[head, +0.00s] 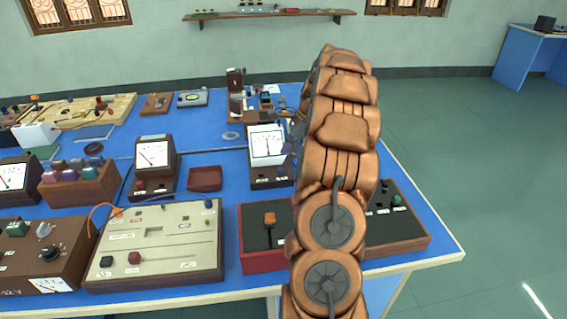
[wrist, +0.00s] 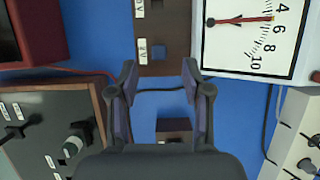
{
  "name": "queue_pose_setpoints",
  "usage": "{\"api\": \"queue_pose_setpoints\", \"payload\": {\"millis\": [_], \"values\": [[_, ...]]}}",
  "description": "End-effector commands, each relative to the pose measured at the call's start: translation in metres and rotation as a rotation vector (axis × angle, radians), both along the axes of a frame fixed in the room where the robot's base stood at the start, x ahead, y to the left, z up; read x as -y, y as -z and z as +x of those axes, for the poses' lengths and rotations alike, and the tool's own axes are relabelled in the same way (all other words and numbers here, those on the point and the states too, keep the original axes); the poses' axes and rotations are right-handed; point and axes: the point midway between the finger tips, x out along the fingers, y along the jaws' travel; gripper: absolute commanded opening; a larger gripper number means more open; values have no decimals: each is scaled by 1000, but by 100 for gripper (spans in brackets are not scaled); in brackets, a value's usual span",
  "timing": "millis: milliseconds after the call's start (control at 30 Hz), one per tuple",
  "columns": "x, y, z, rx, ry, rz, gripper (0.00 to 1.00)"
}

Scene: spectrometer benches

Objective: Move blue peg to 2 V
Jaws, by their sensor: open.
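My gripper (wrist: 160,72) is open in the wrist view, its two dark fingers apart with nothing between them. In the head view it is mostly hidden behind my arm. Beyond the fingertips is a brown meter base (wrist: 172,66) with small white labels; the nearer label (wrist: 143,50) seems to read 2 V. I cannot tell which is the blue peg and which a socket. The base's white meter (head: 268,145) also shows in the wrist view (wrist: 250,35).
A beige panel (head: 155,245) with knobs stands front left and a red-sided box (head: 265,262) lies in front of the meter. A dark control box (head: 400,215) is right of my arm. Cables run across the blue table (wrist: 90,30). An empty dark-red tray (head: 205,178) sits left.

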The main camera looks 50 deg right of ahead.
Motion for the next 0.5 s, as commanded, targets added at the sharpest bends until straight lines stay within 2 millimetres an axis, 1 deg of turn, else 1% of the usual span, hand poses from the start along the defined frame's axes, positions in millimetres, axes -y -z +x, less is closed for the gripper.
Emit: {"api": "queue_pose_setpoints", "payload": {"millis": [33,200,400,500], "values": [[4,-10,-2,2,0,-3,49],[12,-37,-9,1,-1,-2,49],[19,-57,-14,0,0,1,49],[21,-63,-16,-1,-1,2,49]]}}
